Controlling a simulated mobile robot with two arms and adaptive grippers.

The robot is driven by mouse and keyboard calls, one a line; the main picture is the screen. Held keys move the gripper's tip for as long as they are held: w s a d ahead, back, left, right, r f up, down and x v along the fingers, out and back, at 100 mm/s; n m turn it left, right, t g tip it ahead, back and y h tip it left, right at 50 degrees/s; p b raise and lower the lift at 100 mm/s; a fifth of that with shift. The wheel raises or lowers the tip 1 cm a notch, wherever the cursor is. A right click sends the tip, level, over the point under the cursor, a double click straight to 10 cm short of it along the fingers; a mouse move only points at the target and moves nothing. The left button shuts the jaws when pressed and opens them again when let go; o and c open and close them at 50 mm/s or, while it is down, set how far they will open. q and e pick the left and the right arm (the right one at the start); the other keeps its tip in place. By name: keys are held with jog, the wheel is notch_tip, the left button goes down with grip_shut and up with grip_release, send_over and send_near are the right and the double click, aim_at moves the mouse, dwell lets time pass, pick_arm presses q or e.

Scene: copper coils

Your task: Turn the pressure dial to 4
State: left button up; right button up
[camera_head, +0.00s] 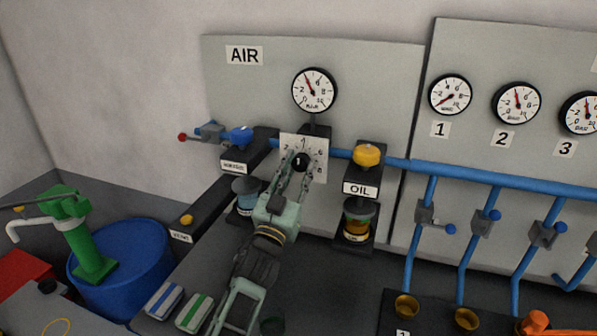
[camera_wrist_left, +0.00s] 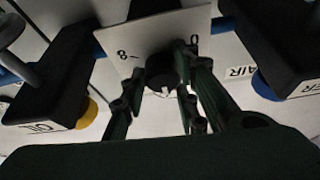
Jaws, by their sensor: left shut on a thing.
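The pressure dial is a black knob (camera_head: 300,161) with a white pointer mark on a white square scale plate (camera_head: 318,165). It sits under the AIR gauge (camera_head: 315,90), whose red needle points up and to the left, near 4. My left gripper (camera_head: 299,168) is shut on the knob, with one finger on each side. In the left wrist view the knob (camera_wrist_left: 160,72) shows between the fingertips of my left gripper (camera_wrist_left: 160,84), upside down, with 0 and 8 readable on the plate (camera_wrist_left: 150,35). The gripper hides part of the scale. My right gripper is not in view.
An OIL unit with a yellow cap (camera_head: 368,155) stands close to the right of the dial. A WATER unit with a blue cap (camera_head: 241,135) stands to the left. A blue pipe (camera_head: 480,180) runs along the wall. A blue drum (camera_head: 120,265) stands at lower left.

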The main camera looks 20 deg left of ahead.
pick_arm(q)
jog(key=shift+d, duration=0.1)
jog(key=shift+c, duration=1.4)
jog(key=shift+f+m+h, duration=0.1)
jog(key=shift+m+h, duration=0.3)
jog(key=shift+m, duration=0.1)
jog(key=o, duration=0.8)
jog(key=shift+o, duration=1.1)
jog(key=shift+d, duration=0.2)
jog(key=shift+a, duration=0.15)
jog(key=d+v, duration=0.1)
jog(key=v, duration=1.1)
jog(key=shift+a, duration=0.35)
